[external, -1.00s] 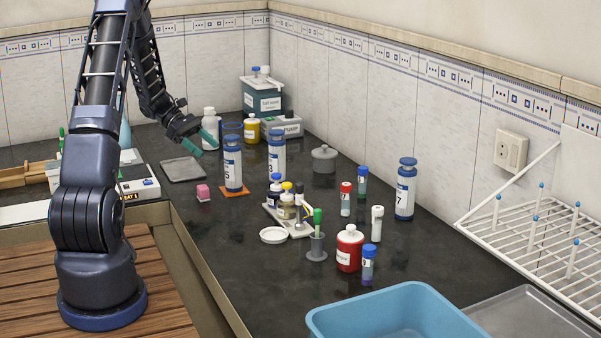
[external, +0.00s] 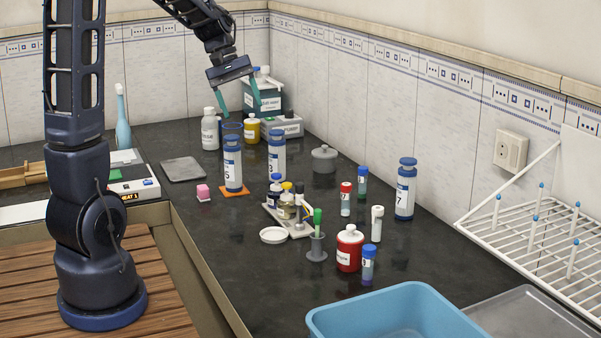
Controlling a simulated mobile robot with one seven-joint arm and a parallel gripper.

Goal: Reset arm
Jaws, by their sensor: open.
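My gripper (external: 238,108) is open and empty, with its two teal fingers spread and pointing down. It hangs in the air over the back of the dark bench. In the picture it is above the blue-capped bottles and in front of the teal box (external: 272,97). The white bottle (external: 210,132) appears just left of and below its left finger. The yellow bottle (external: 252,130) appears below its right finger. I cannot tell its exact height above them.
Tall blue-capped bottles (external: 233,168) (external: 277,158) stand mid-bench. A red bottle (external: 349,252), several vials and a small rack (external: 290,228) stand nearer. A blue basin (external: 395,312) and white drying rack (external: 535,235) are at right.

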